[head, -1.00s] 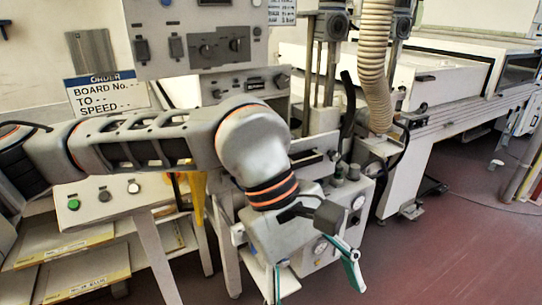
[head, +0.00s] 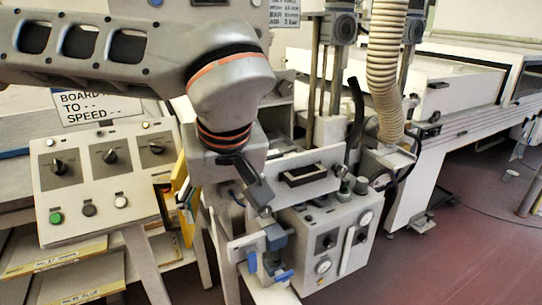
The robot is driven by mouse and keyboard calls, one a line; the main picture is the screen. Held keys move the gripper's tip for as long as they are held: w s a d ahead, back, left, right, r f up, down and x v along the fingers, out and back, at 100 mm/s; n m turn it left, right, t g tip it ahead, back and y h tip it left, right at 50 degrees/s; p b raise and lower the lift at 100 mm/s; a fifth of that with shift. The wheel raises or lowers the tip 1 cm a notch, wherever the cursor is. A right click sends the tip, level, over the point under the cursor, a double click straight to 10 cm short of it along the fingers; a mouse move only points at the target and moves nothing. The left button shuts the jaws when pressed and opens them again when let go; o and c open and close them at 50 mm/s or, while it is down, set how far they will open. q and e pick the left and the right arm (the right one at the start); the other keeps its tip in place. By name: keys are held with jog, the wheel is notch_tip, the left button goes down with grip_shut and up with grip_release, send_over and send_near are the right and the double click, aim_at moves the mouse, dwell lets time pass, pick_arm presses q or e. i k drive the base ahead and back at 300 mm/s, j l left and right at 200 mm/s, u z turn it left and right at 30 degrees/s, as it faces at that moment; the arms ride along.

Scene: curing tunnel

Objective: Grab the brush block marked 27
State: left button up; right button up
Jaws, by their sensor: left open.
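The fingers are partly hidden and hard to tell from the blue-and-grey fittings below. My right gripper is out of view.
A sloped control panel (head: 100,175) with knobs and buttons stands at the left. A gauge box (head: 328,243) is below the ledge. A ribbed hose (head: 385,70) hangs at the right, near a black upright handle (head: 355,110). Red floor (head: 450,260) is clear at lower right.

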aim_at(274, 154)
jog(key=i+l+u, duration=0.1)
jog(key=i+l, duration=0.3)
jog(key=i, duration=0.15)
jog(key=i+l+u, duration=0.1)
jog(key=i+l, duration=0.3)
jog(key=i, duration=0.1)
